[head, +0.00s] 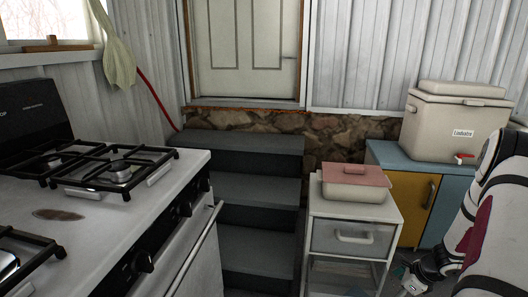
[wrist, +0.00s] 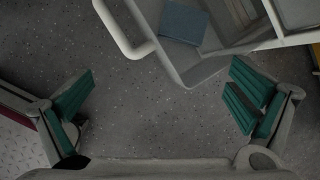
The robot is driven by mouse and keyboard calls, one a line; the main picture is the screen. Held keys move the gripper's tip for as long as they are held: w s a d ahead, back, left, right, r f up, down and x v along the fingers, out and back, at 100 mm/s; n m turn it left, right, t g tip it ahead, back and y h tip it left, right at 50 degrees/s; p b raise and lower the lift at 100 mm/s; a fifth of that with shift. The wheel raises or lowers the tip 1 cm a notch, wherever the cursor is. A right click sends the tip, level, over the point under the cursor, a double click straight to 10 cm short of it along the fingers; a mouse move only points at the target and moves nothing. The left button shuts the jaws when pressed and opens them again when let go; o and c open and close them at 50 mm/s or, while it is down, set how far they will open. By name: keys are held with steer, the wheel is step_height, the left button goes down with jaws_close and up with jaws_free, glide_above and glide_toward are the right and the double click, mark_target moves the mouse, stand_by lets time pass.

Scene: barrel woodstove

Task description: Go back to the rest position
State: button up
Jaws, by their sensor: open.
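My gripper (wrist: 160,102) is open and empty in the wrist view, its two green-padded fingers wide apart over dark speckled floor. In the head view, part of my arm reaches down at the lower right, and the fingertips are not clear there. A white cart (head: 398,222) stands to the left of my arm, with a grey drawer front and a pale handle (head: 354,238). In the wrist view, a pale handle (wrist: 122,36) and a grey bin-like part with a flat blue item (wrist: 183,22) lie beyond the fingers, apart from them.
A pink-lidded dish (head: 355,183) sits on the cart. Right of it, a blue-topped cabinet (head: 385,154) bears a beige cooler (head: 452,122) with a red tap. A stove (head: 120,205) stands left, beside dark steps (head: 245,190) up to a door (head: 246,48). Bare floor shows beneath my gripper.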

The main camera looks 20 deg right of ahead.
steer(key=w+a+r+n+y+b, duration=0.1)
steer(key=w+a+r+n, duration=0.25)
steer(key=a+r, duration=0.35)
steer(key=w+a+r+n+y+b, duration=0.1)
steer(key=w+a+r+n, duration=0.1)
steer(key=a+r+n, duration=0.4)
steer(key=w+a+r+n+b, duration=0.1)
steer(key=w+a+r+n, duration=0.2)
steer(key=a+r, duration=0.5)
steer(key=s+a+r+n+g+b, duration=0.2)
steer(key=s+a+r+n, duration=0.3)
steer(key=s+a, duration=0.3)
steer(key=s+a+r+n+g+b, duration=0.2)
steer(key=s+a+r+n, duration=0.4)
steer(key=a, duration=0.4)
steer(key=s+a+f+n+h+b, duration=0.1)
steer(key=s+f+n+h+b, duration=0.15)
steer(key=s+n, duration=0.9)
steer(key=s+r+m+t+p, duration=0.1)
steer(key=s+r+m+p, duration=0.1)
steer(key=r+p, duration=1.3)
steer(key=s+r+m+t+p, duration=0.2)
steer(key=r+p, duration=1.4)
steer(key=r, duration=0.2)
steer(key=shift+s+d+r+h, duration=0.15)
steer(key=shift+s+r+h, duration=0.1)
steer(key=shift+r+h, duration=0.15)
